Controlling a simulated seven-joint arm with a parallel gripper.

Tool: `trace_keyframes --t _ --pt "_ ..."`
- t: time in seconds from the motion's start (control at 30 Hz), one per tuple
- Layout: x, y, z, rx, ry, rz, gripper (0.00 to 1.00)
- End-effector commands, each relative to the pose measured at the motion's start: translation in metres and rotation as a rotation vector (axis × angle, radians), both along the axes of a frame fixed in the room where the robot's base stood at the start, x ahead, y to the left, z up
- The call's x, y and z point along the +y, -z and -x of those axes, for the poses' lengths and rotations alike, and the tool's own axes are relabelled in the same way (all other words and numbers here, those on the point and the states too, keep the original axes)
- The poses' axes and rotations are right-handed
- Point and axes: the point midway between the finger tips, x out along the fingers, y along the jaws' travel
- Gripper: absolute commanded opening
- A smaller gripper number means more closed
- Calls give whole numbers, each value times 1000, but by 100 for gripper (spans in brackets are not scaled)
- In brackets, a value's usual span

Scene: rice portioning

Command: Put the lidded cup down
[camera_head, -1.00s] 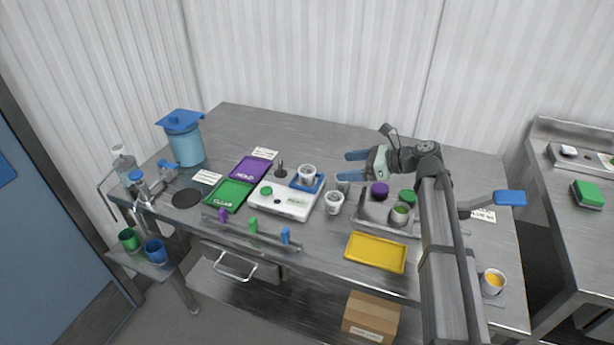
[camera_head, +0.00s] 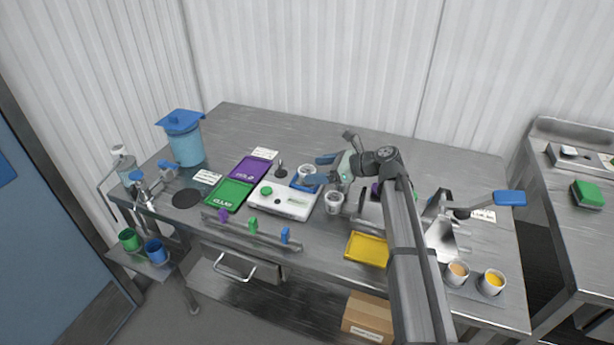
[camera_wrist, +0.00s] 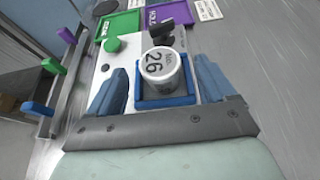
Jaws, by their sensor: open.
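The lidded cup (camera_head: 306,170) stands upright in the blue square tray (camera_head: 294,186) on the white scale (camera_head: 270,200). In the wrist view the cup (camera_wrist: 158,66) shows a pale round top marked "26", and the blue tray (camera_wrist: 168,101) frames its base. My gripper (camera_head: 316,169) is at the scale from the right. In the wrist view its blue fingers (camera_wrist: 160,82) are spread wide, one on each side of the cup, with a visible gap to each. Whether the fingers reach down beside the cup or hover above it, I cannot tell.
Another pale cup (camera_head: 334,203) stands just right of the scale. Green (camera_head: 230,196) and purple (camera_head: 251,168) trays lie left of it. A rail with coloured tabs (camera_head: 252,232) runs in front. A yellow tray (camera_head: 366,250) lies partly behind my arm. The table's back is clear.

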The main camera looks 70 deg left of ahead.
Motion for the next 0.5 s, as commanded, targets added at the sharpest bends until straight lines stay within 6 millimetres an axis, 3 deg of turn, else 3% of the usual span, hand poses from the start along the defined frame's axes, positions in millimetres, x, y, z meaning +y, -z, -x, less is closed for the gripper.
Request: trace_keyframes --t 0.3,0.5 --pt "25 16 26 0 0 0 83" --pt "26 17 28 0 0 0 83"
